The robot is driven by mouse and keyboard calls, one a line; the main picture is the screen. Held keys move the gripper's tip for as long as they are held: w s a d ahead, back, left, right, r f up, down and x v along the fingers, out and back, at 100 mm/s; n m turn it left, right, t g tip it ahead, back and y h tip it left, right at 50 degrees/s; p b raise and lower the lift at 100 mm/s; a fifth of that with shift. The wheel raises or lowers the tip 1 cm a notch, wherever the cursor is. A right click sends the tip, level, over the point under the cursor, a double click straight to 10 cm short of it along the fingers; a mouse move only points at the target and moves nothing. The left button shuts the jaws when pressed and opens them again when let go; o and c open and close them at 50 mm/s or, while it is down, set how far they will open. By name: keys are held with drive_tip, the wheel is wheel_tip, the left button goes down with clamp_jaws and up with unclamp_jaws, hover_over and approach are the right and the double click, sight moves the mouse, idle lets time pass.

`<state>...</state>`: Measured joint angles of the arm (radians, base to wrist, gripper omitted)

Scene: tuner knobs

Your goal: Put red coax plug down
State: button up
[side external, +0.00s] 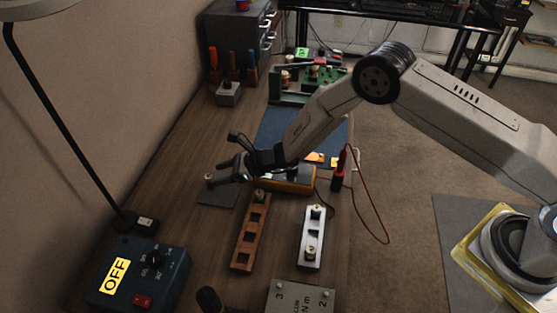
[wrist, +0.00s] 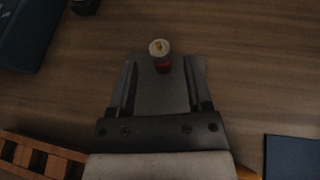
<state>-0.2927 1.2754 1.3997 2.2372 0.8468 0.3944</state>
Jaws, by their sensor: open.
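The red coax plug (wrist: 162,62) has a pale round top with a brass-coloured centre. In the wrist view it appears upright at the far end of a dark grey pad (wrist: 160,92). In the side view my gripper (side external: 222,174) is low over the pad (side external: 216,197) on the bench. A small pale tip of the plug (side external: 209,177) shows by the fingers; the rest is hidden or dark.
A wooden block with holes (side external: 249,235) and a white block (side external: 312,237) with brass-topped knobs stand nearer the camera. A dark box marked OFF (side external: 137,274) is at front left. A yellow meter (side external: 290,179) lies beneath my wrist. Bare bench lies left of the pad.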

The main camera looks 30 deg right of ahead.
drive_tip(key=shift+v, duration=3.85)
drive_tip(key=shift+s+r+n, duration=0.3)
drive_tip(key=shift+n, duration=0.1)
drive_tip(key=s+d+r+n+g+h, duration=0.2)
drive_tip(key=s+d+r+n+h, duration=0.3)
drive_tip(key=s+d+n, duration=0.6)
drive_tip(key=s+d+r+n+g+h, duration=0.2)
drive_tip(key=s+d+r+n+h, duration=0.4)
drive_tip(key=s+d+n, duration=0.5)
wheel_tip(320, 180, up, 3)
drive_tip(key=shift+s+f+n+g, duration=0.25)
drive_tip(key=shift+s+n+g, duration=0.15)
drive_tip(key=shift+s+n, duration=0.5)
drive_tip(key=shift+w, duration=0.2)
